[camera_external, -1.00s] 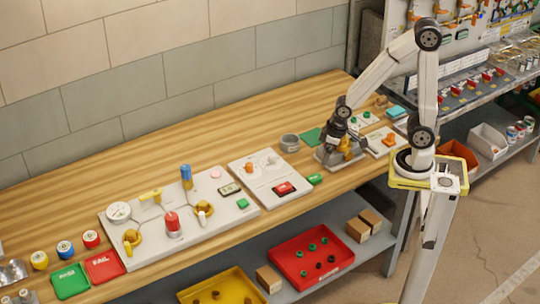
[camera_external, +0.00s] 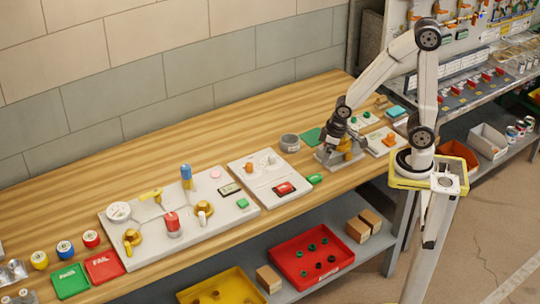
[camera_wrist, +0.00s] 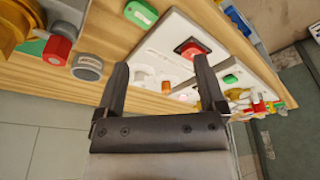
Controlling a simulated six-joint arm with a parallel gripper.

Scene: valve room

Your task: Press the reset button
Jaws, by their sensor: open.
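My gripper (camera_external: 334,132) is above the right part of the bench, beside a grey block with a brass fitting (camera_external: 346,150). In the wrist view my gripper (camera_wrist: 162,72) is open with nothing between its fingers. No label reading "reset" is legible. Candidates are a pink round button (camera_external: 215,173) and a green button (camera_external: 243,203) on the large left panel, and a red rectangular part (camera_external: 283,188) on the middle panel. The red part also shows in the wrist view (camera_wrist: 192,47), beyond the fingers. My gripper is apart from all of these.
A grey round cup (camera_external: 289,142) stands between my gripper and the middle panel (camera_external: 262,198). A green part (camera_external: 315,179) lies by the front edge. The large panel carries a gauge (camera_external: 118,211), yellow valves and a tall blue-topped part (camera_external: 186,176). The bench's back strip is clear.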

